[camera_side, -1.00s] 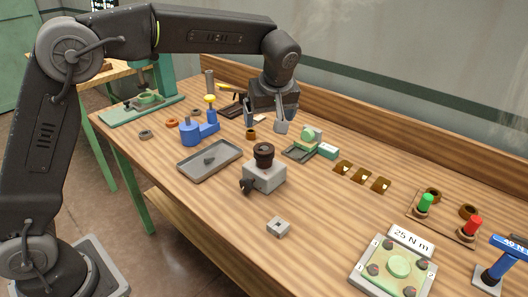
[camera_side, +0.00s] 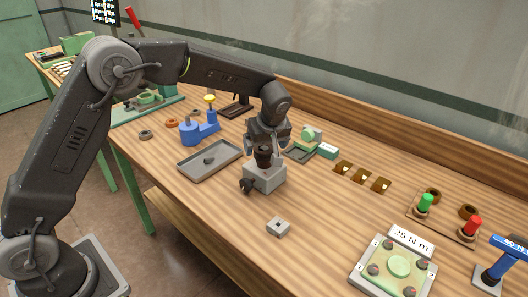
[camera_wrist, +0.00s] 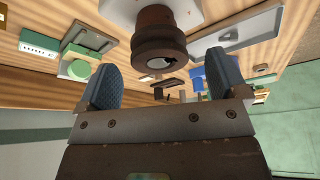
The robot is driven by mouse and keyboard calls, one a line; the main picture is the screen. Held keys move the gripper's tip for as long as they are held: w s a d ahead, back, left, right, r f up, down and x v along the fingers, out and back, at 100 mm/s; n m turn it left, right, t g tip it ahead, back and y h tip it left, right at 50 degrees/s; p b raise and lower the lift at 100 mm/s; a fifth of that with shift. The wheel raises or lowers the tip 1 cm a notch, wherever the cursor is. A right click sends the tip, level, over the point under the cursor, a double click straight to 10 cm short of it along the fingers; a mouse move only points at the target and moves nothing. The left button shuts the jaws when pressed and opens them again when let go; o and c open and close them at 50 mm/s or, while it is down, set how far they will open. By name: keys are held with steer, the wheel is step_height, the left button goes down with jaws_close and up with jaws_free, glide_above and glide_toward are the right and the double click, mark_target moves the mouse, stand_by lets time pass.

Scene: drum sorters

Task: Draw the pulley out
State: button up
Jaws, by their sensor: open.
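The pulley (camera_side: 263,158) is a dark brown grooved wheel, upright on top of a grey block (camera_side: 265,180) with a black knob (camera_side: 247,186) on its front left. In the wrist view the pulley (camera_wrist: 158,42) appears large, just beyond the fingertips and roughly centred between them. My gripper (camera_side: 266,148) is open and empty, low over the block and close to the pulley. Its two blue-grey padded fingers also show in the wrist view (camera_wrist: 160,68). In the side view my gripper partly hides the pulley's far side, so contact cannot be told there.
A grey tray (camera_side: 181,171) with a small dark piece lies to the left. A green fixture (camera_side: 310,136) stands close behind on the right. A small grey square block (camera_side: 278,227) lies in front. A blue fixture (camera_side: 190,132) stands at the back left. Bench between these is clear.

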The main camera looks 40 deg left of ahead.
steer(key=shift+x, duration=1.15)
steer(key=shift+r, duration=0.1)
steer(key=c, duration=1.2)
steer(key=shift+r, duration=0.1)
steer(key=shift+c, duration=0.2)
steer(key=shift+w+r, duration=0.1)
steer(key=shift+r, duration=0.55)
step_height(320, 180, up, 3)
steer(key=shift+f, duration=0.15)
steer(key=s+a+r, duration=0.5)
steer(key=a+r, duration=0.1)
steer(key=a, duration=0.4)
steer(key=shift+s+a+r, duration=0.15)
steer(key=shift+a+r, duration=0.1)
steer(key=shift+r, duration=0.15)
